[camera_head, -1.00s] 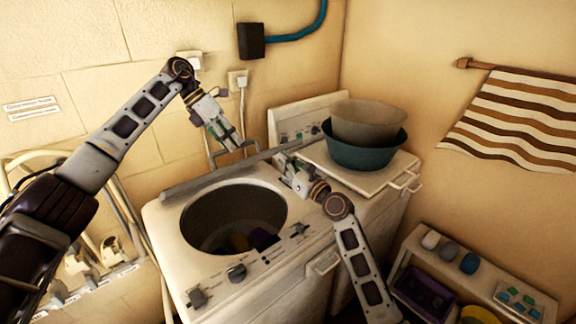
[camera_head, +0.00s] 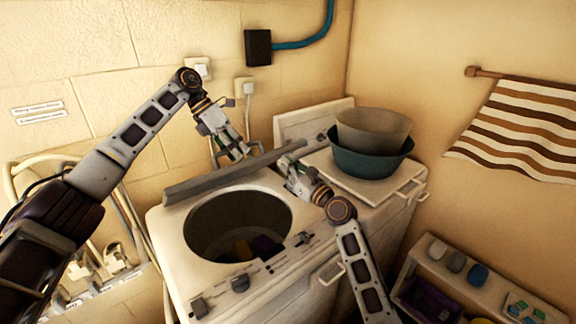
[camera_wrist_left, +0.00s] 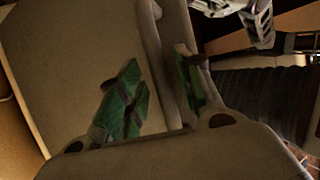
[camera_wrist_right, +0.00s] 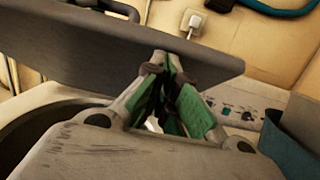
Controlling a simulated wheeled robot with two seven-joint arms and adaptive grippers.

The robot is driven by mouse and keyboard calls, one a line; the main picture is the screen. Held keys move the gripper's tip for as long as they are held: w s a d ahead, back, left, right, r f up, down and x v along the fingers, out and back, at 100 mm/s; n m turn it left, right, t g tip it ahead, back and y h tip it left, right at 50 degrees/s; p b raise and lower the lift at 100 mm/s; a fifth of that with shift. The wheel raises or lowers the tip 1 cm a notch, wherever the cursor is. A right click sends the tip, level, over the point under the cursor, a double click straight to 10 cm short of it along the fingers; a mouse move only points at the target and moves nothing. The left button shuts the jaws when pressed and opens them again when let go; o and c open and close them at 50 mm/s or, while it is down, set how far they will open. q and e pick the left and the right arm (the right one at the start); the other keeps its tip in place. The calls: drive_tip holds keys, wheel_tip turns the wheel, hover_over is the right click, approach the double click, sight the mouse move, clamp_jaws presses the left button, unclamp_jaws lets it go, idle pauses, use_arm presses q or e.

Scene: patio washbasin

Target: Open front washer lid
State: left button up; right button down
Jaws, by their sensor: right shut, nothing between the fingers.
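The front washer (camera_head: 185,262) has its grey lid (camera_head: 215,180) raised at the back of the round opening, seen nearly edge-on from the head. The drum (camera_head: 225,232) is uncovered, with dark cloth inside. My left gripper (camera_head: 238,153) is behind the lid at its upper edge. In the left wrist view its fingers (camera_wrist_left: 158,95) are apart, with the lid's edge (camera_wrist_left: 150,45) between them; contact is unclear. My right gripper (camera_wrist_right: 165,75) is shut and empty, its tips close to the lid's face (camera_wrist_right: 95,50); touching or not is unclear.
A teal basin (camera_head: 365,165) with a beige bowl (camera_head: 372,128) in it stands on the second machine at right. The wall with sockets (camera_head: 243,88) is close behind. A low shelf (camera_head: 480,278) stands at bottom right.

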use_arm(q)
drive_tip(key=shift+r, duration=0.15)
drive_tip(key=v, duration=1.1)
drive_tip(key=shift+a+r, duration=0.15)
drive_tip(key=shift+a, duration=0.25)
drive_tip(key=shift+w, duration=0.1)
